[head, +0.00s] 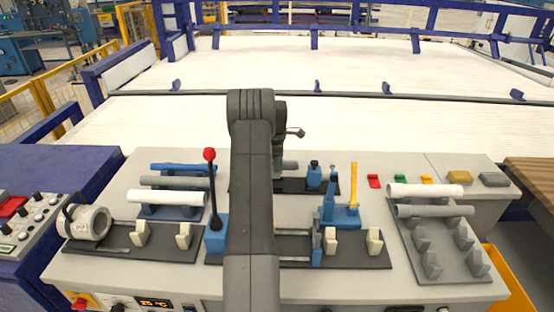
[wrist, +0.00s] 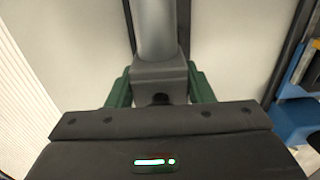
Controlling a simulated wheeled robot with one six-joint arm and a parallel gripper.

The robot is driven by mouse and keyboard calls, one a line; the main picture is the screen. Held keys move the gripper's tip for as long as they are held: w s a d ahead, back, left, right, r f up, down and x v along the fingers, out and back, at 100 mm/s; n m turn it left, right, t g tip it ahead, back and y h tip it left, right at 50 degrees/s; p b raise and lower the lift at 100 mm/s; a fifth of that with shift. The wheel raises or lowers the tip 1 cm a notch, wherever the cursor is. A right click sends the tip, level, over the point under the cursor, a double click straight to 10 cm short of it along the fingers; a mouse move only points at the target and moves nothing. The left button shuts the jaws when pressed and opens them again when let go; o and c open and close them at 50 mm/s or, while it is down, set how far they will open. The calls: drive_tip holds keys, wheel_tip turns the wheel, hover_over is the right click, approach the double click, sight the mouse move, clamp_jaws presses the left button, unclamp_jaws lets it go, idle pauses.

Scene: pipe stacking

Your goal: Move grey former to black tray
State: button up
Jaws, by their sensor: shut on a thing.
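My gripper (wrist: 160,88) has green fingers shut on the grey former. In the wrist view the grey former is a grey block (wrist: 158,72) with a smooth grey cylinder (wrist: 155,28) running away from the gripper. In the head view my arm hides most of the gripper; a short grey cylinder end (head: 290,165) shows just right of the arm, over the back of a black tray (head: 293,187). Whether the former touches the tray cannot be told. A blue fitting (head: 314,175) stands at the tray's right; blue also shows in the wrist view (wrist: 296,118).
Left are pipes on a blue rack (head: 160,212) and a red-knobbed lever (head: 210,155). In front is a dark plate with cream clamps (head: 374,242). A yellow-handled blue clamp (head: 347,215) stands right of my arm. Farther right is a grey rack (head: 420,270) with pipes.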

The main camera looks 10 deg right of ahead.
drive_tip(key=shift+f+b, duration=1.25)
drive_tip(key=shift+f, duration=1)
drive_tip(key=o, duration=1.4)
drive_tip(key=shift+f, duration=0.1)
wheel_tip(320, 180, up, 14)
drive_tip(key=shift+b, duration=0.9)
drive_tip(key=shift+f, duration=0.1)
